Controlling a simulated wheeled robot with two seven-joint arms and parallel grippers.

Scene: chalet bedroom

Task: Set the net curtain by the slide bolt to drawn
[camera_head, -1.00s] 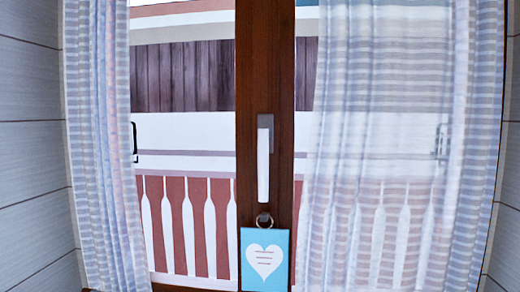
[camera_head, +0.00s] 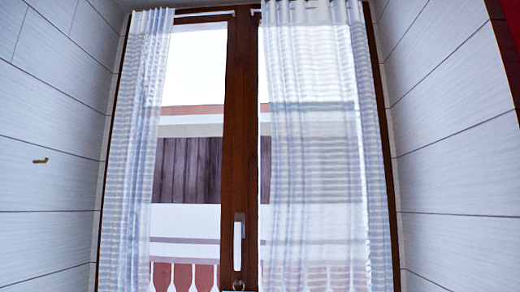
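Two sheer striped net curtains hang at a brown-framed window. The left curtain (camera_head: 133,160) is gathered narrow at the left side, leaving most of the left pane bare. The right curtain (camera_head: 318,150) spreads across nearly all of the right pane. A small brass-coloured fitting (camera_head: 40,161) is on the left wall; I cannot tell whether it is the slide bolt. No other fitting is clearly a slide bolt. Neither of my grippers is in view.
A white window handle (camera_head: 239,243) is on the central wooden post (camera_head: 239,130), with part of a ring (camera_head: 238,285) below it. Pale panelled walls stand close on the left (camera_head: 50,120) and right (camera_head: 450,130). A dark red edge (camera_head: 511,35) shows at upper right.

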